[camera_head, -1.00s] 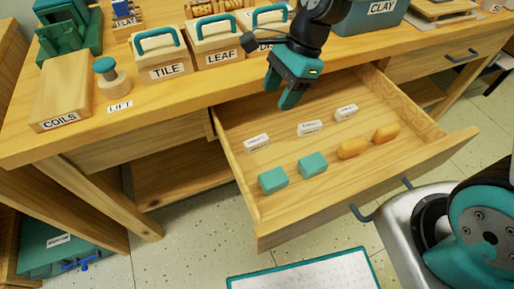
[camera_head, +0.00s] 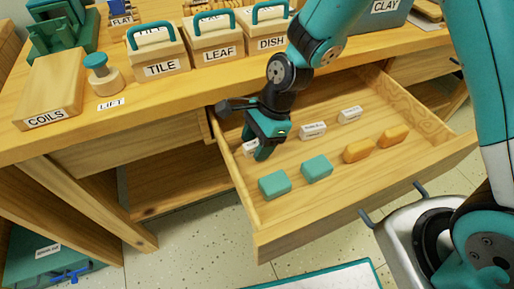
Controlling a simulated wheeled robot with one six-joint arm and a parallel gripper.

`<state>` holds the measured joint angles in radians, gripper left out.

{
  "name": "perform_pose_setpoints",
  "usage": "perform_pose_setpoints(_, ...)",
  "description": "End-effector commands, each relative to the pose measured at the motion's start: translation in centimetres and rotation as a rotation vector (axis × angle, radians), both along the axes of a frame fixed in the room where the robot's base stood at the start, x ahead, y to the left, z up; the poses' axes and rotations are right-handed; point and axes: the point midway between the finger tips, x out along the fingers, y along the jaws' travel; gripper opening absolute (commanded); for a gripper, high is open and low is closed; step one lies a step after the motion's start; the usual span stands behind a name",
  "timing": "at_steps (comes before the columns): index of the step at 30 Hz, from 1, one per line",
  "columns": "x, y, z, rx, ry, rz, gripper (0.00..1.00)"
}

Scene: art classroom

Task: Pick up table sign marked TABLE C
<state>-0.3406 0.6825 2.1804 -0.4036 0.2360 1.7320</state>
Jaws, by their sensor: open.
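Three small white table signs stand in a row in the open drawer (camera_head: 290,215). The left sign (camera_head: 249,147) is mostly hidden behind my gripper. The middle sign (camera_head: 313,131) and the right sign (camera_head: 350,114) are in plain view. The lettering on all three is too small to read, so I cannot tell which is TABLE C. My gripper (camera_head: 262,152) is open and points down at the left sign. I cannot tell whether its fingers are around the sign or above it.
Two teal blocks (camera_head: 274,184) and two orange pieces (camera_head: 358,151) lie in the drawer in front of the signs. Boxes marked TILE (camera_head: 162,68), LEAF (camera_head: 219,53) and DISH stand on the tabletop behind. The drawer's walls surround the signs.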

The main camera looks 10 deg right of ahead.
Motion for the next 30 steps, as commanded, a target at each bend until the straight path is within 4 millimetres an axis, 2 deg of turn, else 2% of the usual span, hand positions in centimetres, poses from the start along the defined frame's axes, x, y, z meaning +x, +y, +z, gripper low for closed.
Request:
perform_pose_setpoints(6, 0.0, 0.1, -0.1, 0.000, -0.001, 0.000, 0.51)
perform_pose_setpoints(12, 0.0, 0.0, 0.0, 0.000, -0.001, 0.000, 0.05)
perform_pose_setpoints(13, 0.0, 0.0, 0.0, 0.000, -0.001, 0.000, 0.01)
perform_pose_setpoints(23, 0.0, 0.0, 0.2, 0.000, -0.001, 0.001, 0.00)
perform_pose_setpoints(26, 0.0, 0.1, 0.9, 0.002, -0.003, 0.000, 0.00)
perform_pose_setpoints(30, 0.1, 0.1, 2.9, 0.002, -0.004, 0.001, 0.00)
